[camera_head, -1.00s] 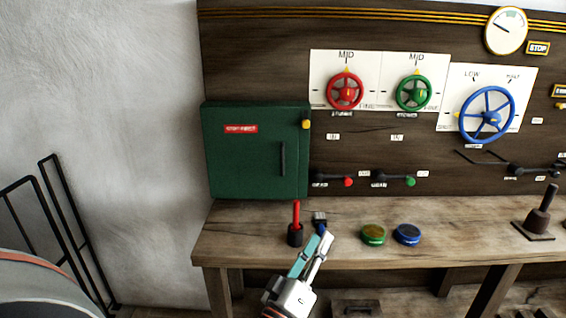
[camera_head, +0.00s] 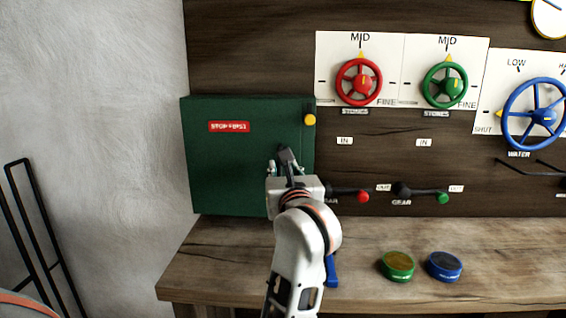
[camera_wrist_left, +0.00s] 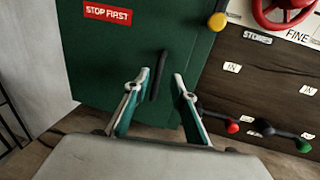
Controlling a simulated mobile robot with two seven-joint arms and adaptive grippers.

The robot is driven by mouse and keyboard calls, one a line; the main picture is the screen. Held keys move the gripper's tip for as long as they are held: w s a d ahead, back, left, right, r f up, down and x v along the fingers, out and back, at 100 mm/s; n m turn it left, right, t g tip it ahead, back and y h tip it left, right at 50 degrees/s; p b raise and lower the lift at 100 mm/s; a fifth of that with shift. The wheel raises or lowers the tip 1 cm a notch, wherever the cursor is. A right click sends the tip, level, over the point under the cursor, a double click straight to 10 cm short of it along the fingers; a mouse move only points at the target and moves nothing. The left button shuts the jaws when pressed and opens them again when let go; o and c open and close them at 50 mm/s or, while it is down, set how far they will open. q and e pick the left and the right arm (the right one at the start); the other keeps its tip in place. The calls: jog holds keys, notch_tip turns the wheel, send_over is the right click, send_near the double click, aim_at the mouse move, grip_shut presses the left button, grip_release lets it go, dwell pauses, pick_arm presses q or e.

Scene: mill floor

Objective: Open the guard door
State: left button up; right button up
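The guard door (camera_head: 228,170) is the green front of a box on the wall, with a red "STOP FIRST" label (camera_head: 229,127). It looks shut. A yellow knob (camera_head: 309,120) sits at its upper right edge. My left gripper (camera_head: 285,165) is in front of the door's right part and largely hides the handle in the head view. In the left wrist view, the dark upright handle (camera_wrist_left: 158,76) stands between the fingertips of my open left gripper (camera_wrist_left: 162,80). The fingers appear apart from it. My right gripper is not in view.
Gear levers with a red knob (camera_head: 363,197) and a green knob (camera_head: 443,198) are right of the gripper. A wooden bench (camera_head: 210,262) lies below, carrying a green tin (camera_head: 398,267) and a blue tin (camera_head: 445,267). Red (camera_head: 359,82) and green (camera_head: 446,82) handwheels are above right.

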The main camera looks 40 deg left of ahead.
pick_arm(q)
jog(key=x, duration=0.7)
jog(key=shift+a+b, duration=0.1)
jog(key=shift+b, duration=0.2)
grip_shut()
